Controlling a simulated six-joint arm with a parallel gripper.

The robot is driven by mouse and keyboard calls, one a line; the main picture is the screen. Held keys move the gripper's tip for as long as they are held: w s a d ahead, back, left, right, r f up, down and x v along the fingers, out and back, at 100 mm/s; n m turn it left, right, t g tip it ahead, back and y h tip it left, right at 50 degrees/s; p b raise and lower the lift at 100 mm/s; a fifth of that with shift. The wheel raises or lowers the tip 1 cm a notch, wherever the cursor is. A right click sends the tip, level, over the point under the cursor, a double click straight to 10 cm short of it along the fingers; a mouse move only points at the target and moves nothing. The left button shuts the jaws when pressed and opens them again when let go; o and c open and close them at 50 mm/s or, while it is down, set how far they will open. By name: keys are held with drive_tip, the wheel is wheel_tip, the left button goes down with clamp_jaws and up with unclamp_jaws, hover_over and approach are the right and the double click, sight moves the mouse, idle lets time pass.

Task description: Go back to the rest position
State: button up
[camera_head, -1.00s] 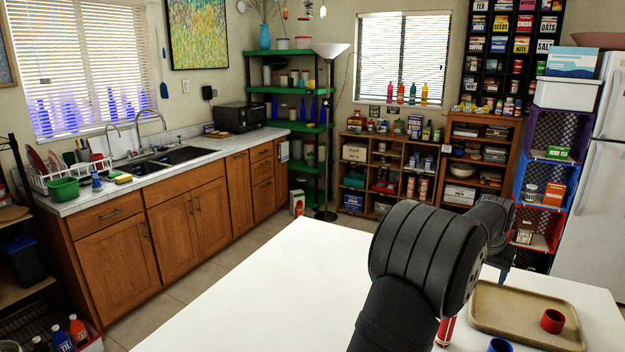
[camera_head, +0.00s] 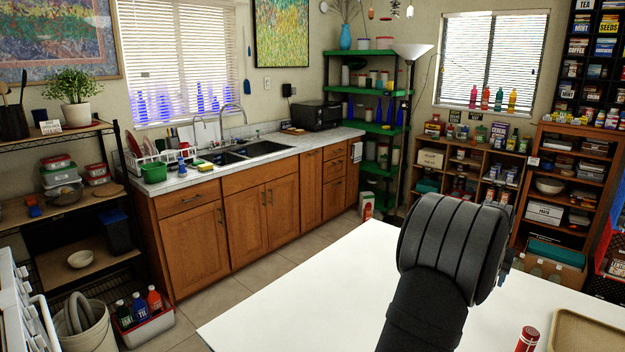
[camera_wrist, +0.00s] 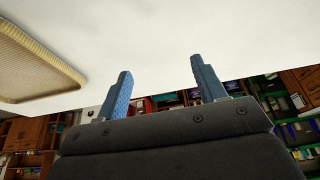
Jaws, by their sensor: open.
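My gripper (camera_wrist: 160,90) shows in the wrist view with its two blue fingers apart and nothing between them. It is over the white table (camera_head: 300,290), whose top fills the upper part of the wrist view. In the head view my dark arm stands over the table and the fingers are hidden behind it.
A tan tray (camera_head: 585,335) lies at the table's right; its rim also shows in the wrist view (camera_wrist: 50,60). A red can (camera_head: 527,340) stands beside it. The table's left part is clear. Shelves (camera_head: 470,170) and a counter (camera_head: 240,170) stand beyond.

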drive_tip(key=w+a+n, duration=0.1)
drive_tip(key=w+a, duration=0.2)
drive_tip(key=a, duration=0.2)
drive_tip(key=w+a+f+n, duration=0.1)
drive_tip(key=w+a, duration=0.2)
drive_tip(key=a, duration=0.2)
drive_tip(key=w+a+f+n+y, duration=0.1)
drive_tip(key=w+a, duration=0.2)
drive_tip(key=a, duration=0.2)
drive_tip(key=shift+w+a+t, duration=0.25)
drive_tip(key=shift+a+t, duration=0.05)
